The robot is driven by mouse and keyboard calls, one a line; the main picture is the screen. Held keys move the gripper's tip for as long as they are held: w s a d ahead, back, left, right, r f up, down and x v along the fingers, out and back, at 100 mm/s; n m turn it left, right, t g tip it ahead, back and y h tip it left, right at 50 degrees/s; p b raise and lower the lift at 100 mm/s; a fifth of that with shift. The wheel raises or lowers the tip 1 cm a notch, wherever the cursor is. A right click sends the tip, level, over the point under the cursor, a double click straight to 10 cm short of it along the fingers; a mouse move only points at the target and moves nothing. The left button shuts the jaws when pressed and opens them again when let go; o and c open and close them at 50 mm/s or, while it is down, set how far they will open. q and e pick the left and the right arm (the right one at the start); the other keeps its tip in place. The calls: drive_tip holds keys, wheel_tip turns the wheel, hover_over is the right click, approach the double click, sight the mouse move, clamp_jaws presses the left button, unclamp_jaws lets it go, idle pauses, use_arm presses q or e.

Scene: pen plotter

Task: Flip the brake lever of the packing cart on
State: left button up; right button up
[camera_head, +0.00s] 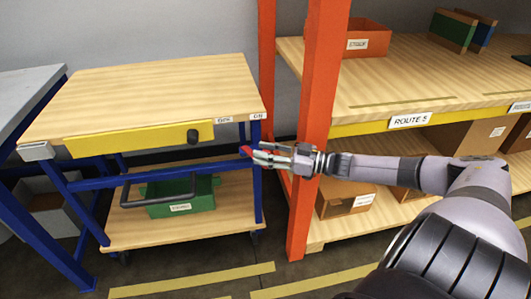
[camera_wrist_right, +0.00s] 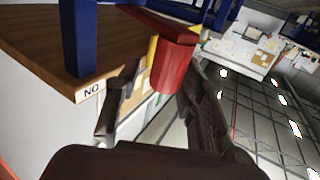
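The packing cart (camera_head: 150,90) has a wooden top, a blue frame and a yellow drawer front. Its red brake lever (camera_head: 245,150) shows at the cart's right front, just left of my right gripper (camera_head: 270,156). In the right wrist view the lever's red handle (camera_wrist_right: 172,65) lies between the two fingers of my right gripper (camera_wrist_right: 160,95). The fingers are spread around it; I cannot tell whether either touches it. Two small labels (camera_head: 223,119) sit on the cart's edge above the lever; one appears inverted in the wrist view (camera_wrist_right: 91,91). My left gripper is out of view.
An orange rack post (camera_head: 318,90) stands close behind my right forearm. The rack's shelf (camera_head: 400,75) holds bins. A green crate (camera_head: 180,200) sits on the cart's lower shelf. A grey table (camera_head: 30,90) stands at the left. Yellow lines (camera_head: 190,280) mark the floor.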

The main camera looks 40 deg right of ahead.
drive_tip(key=shift+o, duration=0.5)
drive_tip(key=shift+s, duration=0.1)
drive_tip(key=shift+s+d+f, duration=0.15)
drive_tip(key=shift+s+d, duration=0.1)
drive_tip(key=shift+s, duration=0.2)
drive_tip(key=v, duration=1)
drive_tip(key=shift+s+d, duration=0.25)
drive_tip(key=shift+s, duration=0.05)
